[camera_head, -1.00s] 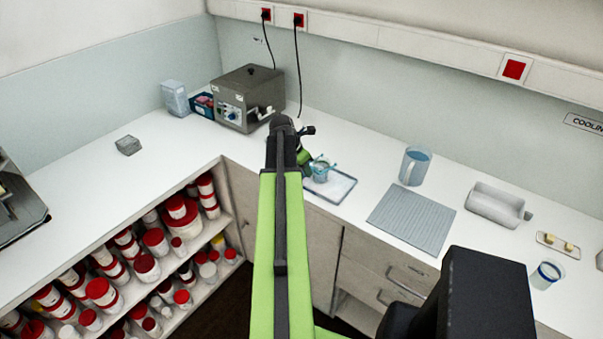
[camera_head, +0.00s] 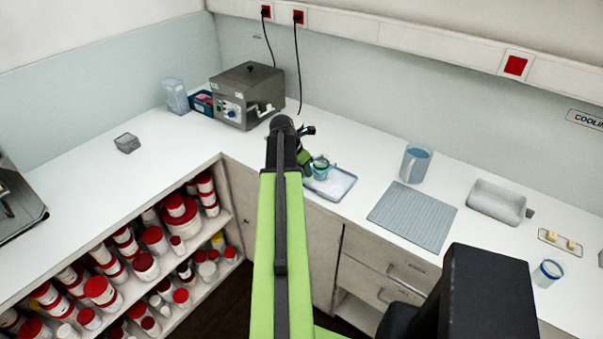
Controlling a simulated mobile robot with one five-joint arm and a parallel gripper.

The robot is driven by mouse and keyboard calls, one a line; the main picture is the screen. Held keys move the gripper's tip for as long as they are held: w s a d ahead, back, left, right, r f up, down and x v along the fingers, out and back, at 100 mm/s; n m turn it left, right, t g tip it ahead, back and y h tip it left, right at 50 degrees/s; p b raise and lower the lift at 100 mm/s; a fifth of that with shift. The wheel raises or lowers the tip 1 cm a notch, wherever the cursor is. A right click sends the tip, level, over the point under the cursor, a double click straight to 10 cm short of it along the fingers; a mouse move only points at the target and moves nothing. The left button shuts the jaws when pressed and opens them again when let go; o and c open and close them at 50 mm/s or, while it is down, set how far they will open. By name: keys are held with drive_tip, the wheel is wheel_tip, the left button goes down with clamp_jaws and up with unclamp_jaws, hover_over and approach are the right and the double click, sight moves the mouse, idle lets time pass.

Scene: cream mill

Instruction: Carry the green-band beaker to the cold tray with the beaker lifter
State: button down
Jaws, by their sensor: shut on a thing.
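The beaker (camera_head: 321,168) is small, with a teal-green band near its top. It shows just right of my arm's end, at the left part of a shallow tray with a pale inside (camera_head: 337,187); I cannot tell if it touches the tray. My gripper (camera_head: 307,160) is beside the beaker, partly hidden behind my own arm. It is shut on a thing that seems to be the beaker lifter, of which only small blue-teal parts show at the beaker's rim. I cannot tell which tray is the cold one; a "COOLIN…" sign (camera_head: 584,121) hangs at the right.
A grey ribbed mat (camera_head: 412,217), a blue-grey jug (camera_head: 415,164), a pale tub (camera_head: 496,203), a small plate (camera_head: 560,243) and a blue-banded beaker (camera_head: 547,273) stand along the right counter. A metal bath (camera_head: 247,95) is behind left. The left counter is mostly clear.

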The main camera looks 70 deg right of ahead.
drive_tip(key=shift+w+a, duration=0.15)
drive_tip(key=shift+a, duration=0.15)
idle(0.4)
drive_tip(key=shift+w+a, duration=0.15)
drive_tip(key=shift+a, duration=0.1)
drive_tip(key=shift+w+a, duration=0.1)
drive_tip(key=shift+a, duration=0.1)
drive_tip(key=shift+w+a, duration=0.15)
drive_tip(key=shift+a, duration=0.2)
drive_tip(key=shift+w+a, duration=0.3)
drive_tip(key=shift+a, duration=0.15)
idle(0.5)
drive_tip(key=shift+w+a, duration=0.2)
drive_tip(key=shift+a, duration=0.1)
drive_tip(key=shift+w+a, duration=0.25)
drive_tip(key=shift+a, duration=0.25)
drive_tip(key=shift+w+a, duration=0.35)
drive_tip(key=shift+a, duration=0.25)
drive_tip(key=shift+w+a, duration=0.25)
drive_tip(key=shift+a, duration=0.25)
idle(0.3)
